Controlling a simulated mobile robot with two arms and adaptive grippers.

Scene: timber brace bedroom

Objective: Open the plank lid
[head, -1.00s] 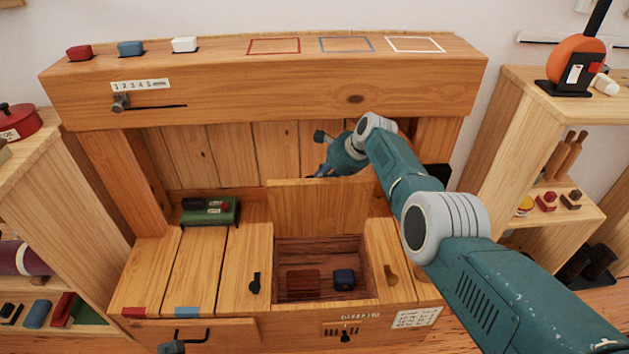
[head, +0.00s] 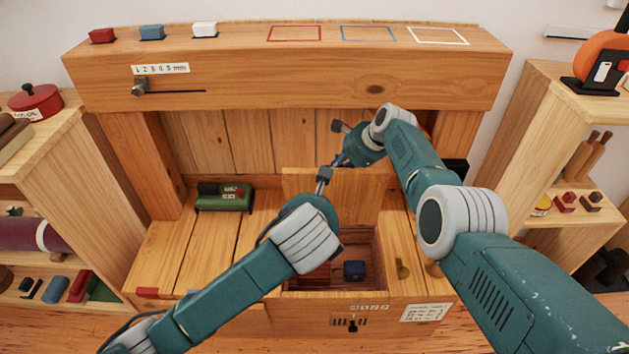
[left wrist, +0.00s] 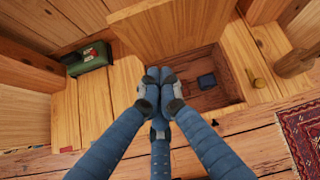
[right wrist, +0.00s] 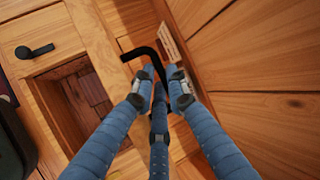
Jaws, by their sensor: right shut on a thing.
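The plank lid (head: 350,190) stands raised, nearly upright, at the back of an open compartment in the wooden bench. It also shows in the left wrist view (left wrist: 170,28). My right gripper (head: 338,162) is at the lid's top edge, behind it. In the right wrist view its fingers are closed around a black bent handle (right wrist: 143,53). My left gripper (head: 324,174) is in front of the lid near its upper part. In the left wrist view its fingertips (left wrist: 160,75) are together, with nothing visible between them. Whether they touch the lid is unclear.
The compartment holds a blue block (head: 355,270) and a red-brown block, partly hidden by my left arm. A green box (head: 224,197) sits left of the lid. A thick beam (head: 290,75) crosses above. Shelves (head: 535,130) stand at both sides.

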